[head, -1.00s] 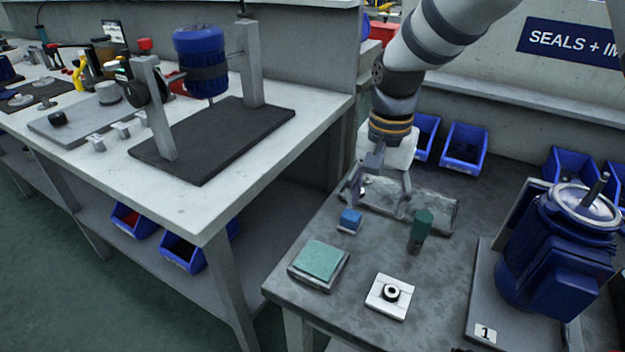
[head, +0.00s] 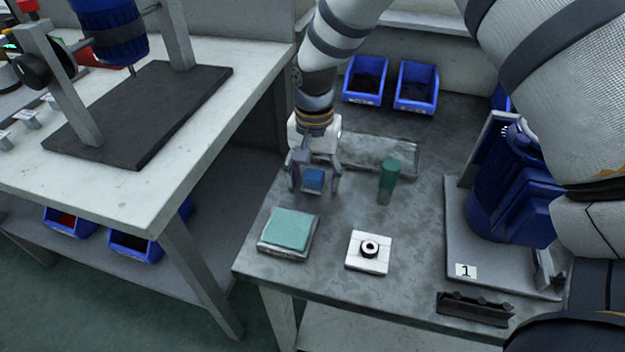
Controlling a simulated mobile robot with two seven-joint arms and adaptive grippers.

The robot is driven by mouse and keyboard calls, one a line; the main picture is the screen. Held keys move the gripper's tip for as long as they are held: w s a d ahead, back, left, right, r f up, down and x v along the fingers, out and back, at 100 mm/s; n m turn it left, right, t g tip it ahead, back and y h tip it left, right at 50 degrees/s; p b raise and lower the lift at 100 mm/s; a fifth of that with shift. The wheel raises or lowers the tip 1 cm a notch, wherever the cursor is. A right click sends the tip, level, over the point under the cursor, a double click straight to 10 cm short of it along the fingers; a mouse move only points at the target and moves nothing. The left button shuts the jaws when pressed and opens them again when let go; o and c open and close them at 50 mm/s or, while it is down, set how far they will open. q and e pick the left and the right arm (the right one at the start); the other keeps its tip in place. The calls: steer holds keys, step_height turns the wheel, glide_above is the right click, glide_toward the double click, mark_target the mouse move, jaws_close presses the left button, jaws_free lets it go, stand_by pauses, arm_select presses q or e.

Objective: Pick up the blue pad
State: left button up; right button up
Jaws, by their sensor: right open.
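The blue pad (head: 314,179) is a small blue block on the grey table, near its left side. My right gripper (head: 315,187) points down at it, with one finger on each side of the block. The fingers look apart from each other. I cannot tell whether they touch the block. My left gripper is not in view.
A green cylinder (head: 390,176) stands right of the gripper. A teal-topped block (head: 289,230) and a white plate with a black ring (head: 368,252) lie in front. A blue motor (head: 507,190) stands at right. Blue bins (head: 415,90) are behind.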

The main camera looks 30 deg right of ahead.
steer(key=shift+r, duration=0.15)
steer(key=shift+c, duration=0.6)
steer(key=c, duration=1)
